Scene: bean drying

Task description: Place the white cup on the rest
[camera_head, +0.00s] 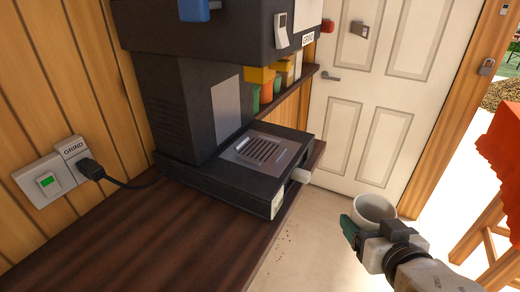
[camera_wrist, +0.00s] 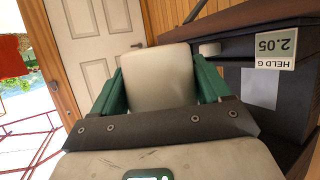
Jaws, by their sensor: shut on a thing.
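My gripper (camera_head: 360,226) is shut on the white cup (camera_head: 375,207), holding it in the air right of the dark machine, beyond the counter's edge. In the wrist view the white cup (camera_wrist: 158,78) fills the space between the green fingers of my gripper (camera_wrist: 158,66). The cup's open rim shows in the head view. A slotted metal plate (camera_head: 250,159) lies on the machine's low base, apart from the cup and to its left; I cannot tell for certain that it is the rest. A pale knob (camera_head: 300,176) sticks out of the base's right side.
The dark grinder (camera_head: 175,100) stands on a brown counter (camera_head: 110,235), with its upper body overhanging the plate. A cable runs to a wall socket (camera_head: 45,181). Colored containers stand behind it. A white door (camera_head: 375,110) is behind; open floor lies between.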

